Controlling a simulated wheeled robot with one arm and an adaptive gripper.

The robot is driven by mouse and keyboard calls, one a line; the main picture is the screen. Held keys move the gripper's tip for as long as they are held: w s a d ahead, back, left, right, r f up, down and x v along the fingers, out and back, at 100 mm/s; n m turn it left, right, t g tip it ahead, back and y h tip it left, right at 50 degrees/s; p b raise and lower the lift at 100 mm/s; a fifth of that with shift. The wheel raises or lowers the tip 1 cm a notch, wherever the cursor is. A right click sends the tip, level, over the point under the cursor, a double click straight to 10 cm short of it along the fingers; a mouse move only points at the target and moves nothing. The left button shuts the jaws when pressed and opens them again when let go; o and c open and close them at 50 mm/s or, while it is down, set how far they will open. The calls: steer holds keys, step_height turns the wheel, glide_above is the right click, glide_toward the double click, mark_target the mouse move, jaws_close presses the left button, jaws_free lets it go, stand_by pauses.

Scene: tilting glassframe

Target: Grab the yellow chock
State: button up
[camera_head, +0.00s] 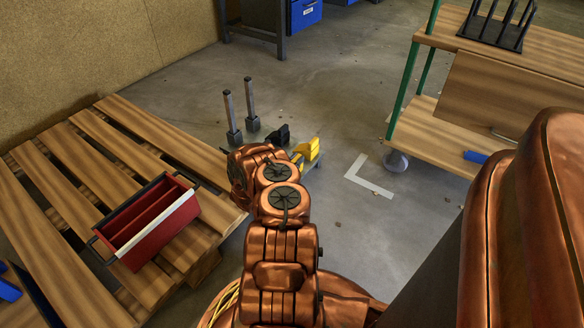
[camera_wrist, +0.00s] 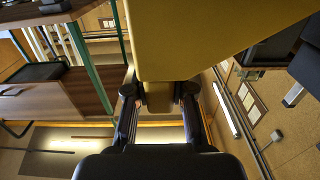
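The yellow chock (camera_head: 307,150) shows in the head view just right of my forearm's far end, partly hidden by the arm. In the wrist view the yellow chock (camera_wrist: 205,40) is large and close, filling the upper middle. A narrow yellow part of it reaches down between the fingertips of my gripper (camera_wrist: 159,92). The two dark fingers lean inward and their pads appear to press on this part from both sides. In the head view my gripper is mostly hidden behind the arm.
A black object (camera_head: 279,134) and two grey posts (camera_head: 240,110) stand beside the chock. A wooden pallet (camera_head: 110,130) with a red toolbox (camera_head: 150,222) lies left. A workbench (camera_head: 445,128) with green legs stands right. The floor between, with a white corner mark (camera_head: 368,178), is clear.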

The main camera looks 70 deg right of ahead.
jaws_close()
stand_by(0.4)
